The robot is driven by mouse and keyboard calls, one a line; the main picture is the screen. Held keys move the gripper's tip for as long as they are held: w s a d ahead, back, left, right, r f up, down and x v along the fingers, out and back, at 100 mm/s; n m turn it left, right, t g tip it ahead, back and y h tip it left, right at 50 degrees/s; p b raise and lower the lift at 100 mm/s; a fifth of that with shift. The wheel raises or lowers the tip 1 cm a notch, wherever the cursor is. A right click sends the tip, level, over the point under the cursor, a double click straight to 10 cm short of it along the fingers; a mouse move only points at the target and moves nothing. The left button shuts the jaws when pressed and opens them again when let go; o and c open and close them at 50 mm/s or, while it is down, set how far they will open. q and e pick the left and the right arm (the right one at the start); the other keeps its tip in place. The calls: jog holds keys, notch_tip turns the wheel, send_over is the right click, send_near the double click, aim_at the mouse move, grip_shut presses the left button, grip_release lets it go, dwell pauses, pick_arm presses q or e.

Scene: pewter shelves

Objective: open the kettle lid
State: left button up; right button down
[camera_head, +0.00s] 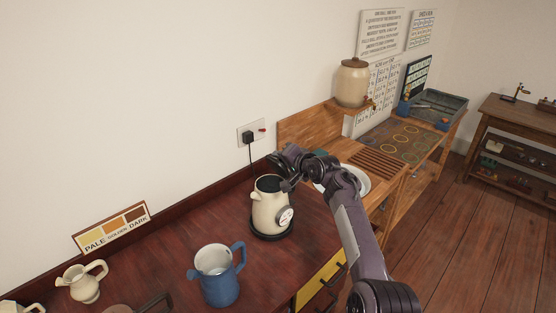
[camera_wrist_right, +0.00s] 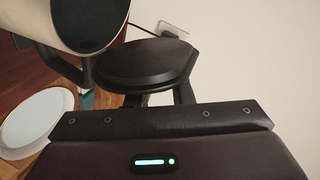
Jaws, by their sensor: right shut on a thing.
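The cream kettle (camera_head: 266,212) stands upright on its black base on the dark red table, with a round dial on its side. Its top shows dark in the head view. In the wrist view the kettle's cream body (camera_wrist_right: 62,18) is at the upper left, with a dark round mouth. The black kettle lid (camera_wrist_right: 148,62) shows as a disc beside that mouth, tilted away from it. My right gripper (camera_head: 284,180) is at the kettle's top right side, shut on the lid; the exact contact is partly hidden. My left gripper is not in view.
A blue mug (camera_head: 218,280) and a cream jug (camera_head: 82,284) stand left of the kettle. A colour-label sign (camera_head: 110,228) leans by the wall. A plugged-in cord (camera_head: 250,153) hangs behind the kettle. A white plate (camera_head: 358,180) lies on the wooden counter to the right.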

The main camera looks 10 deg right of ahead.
jog(key=shift+w+d+m+g+y, duration=0.4)
jog(key=shift+d+m+g, duration=0.15)
jog(key=shift+m, duration=0.15)
jog(key=c, duration=1.3)
grip_release()
jog(key=shift+c, duration=0.2)
jog(key=v, duration=0.7)
jog(key=shift+s+d+b, duration=0.2)
jog(key=shift+s+b, duration=0.15)
jog(key=shift+b, duration=0.1)
